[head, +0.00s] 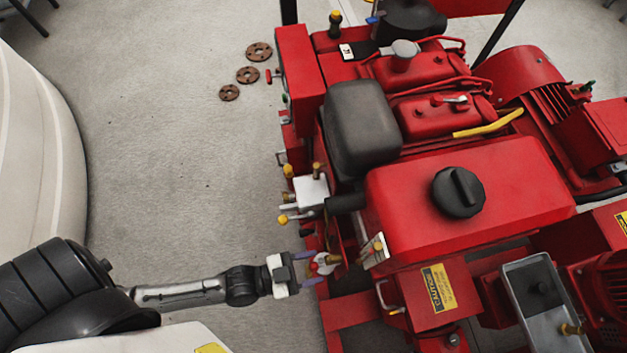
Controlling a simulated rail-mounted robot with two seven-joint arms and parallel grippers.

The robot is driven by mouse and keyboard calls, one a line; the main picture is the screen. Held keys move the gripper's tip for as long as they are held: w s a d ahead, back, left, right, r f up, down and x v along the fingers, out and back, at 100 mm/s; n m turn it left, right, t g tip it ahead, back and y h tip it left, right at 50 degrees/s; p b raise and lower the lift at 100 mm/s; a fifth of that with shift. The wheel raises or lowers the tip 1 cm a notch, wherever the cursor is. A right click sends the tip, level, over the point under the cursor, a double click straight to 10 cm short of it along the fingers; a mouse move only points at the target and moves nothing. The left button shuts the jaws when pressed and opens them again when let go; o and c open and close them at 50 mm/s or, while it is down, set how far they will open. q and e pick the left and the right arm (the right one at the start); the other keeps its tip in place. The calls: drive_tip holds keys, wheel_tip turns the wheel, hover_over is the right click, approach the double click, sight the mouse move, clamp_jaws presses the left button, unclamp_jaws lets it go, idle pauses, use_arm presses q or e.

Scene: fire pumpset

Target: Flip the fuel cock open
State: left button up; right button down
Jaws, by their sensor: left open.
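The red pumpset has a red fuel tank (500,185) with a black cap (458,192) on top. A small brass fitting with a red part, which looks like the fuel cock (331,259), sits low on the pumpset's left side, below the tank's left edge. My left gripper (310,268) reaches in from the left, its jaws open and pointing right at this fitting. The fingertips appear on either side of its left end. I cannot tell whether they touch it, and the lever's exact position is too small to read. My right gripper is not in view.
Yellow-knobbed levers (283,218) stick out left of the engine, just above my left gripper. A black air-filter-like box (361,128) stands behind them. Several rusty flanges (247,75) lie on the floor. The grey floor (180,170) left of the pumpset is otherwise clear.

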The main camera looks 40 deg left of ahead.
use_arm(q)
drive_tip(key=shift+w+d, duration=0.25)
drive_tip(key=shift+w, duration=0.05)
drive_tip(key=shift+c, duration=0.4)
drive_tip(key=c, duration=0.8)
drive_tip(key=p, duration=0.1)
drive_tip(key=n+p, duration=0.1)
drive_tip(key=shift+w+a+r+p, duration=0.2)
drive_tip(key=shift+a+r+p, duration=0.05)
drive_tip(key=shift+r+p, duration=0.1)
drive_tip(key=shift+c, duration=0.2)
drive_tip(key=shift+w+a+f+n+p, duration=0.15)
drive_tip(key=shift+n+p, duration=0.1)
drive_tip(key=shift+n, duration=0.25)
drive_tip(key=shift+w+a+f+n+p, duration=0.15)
drive_tip(key=shift+n+p, duration=0.1)
drive_tip(key=shift+n, duration=0.25)
drive_tip(key=o, duration=0.9)
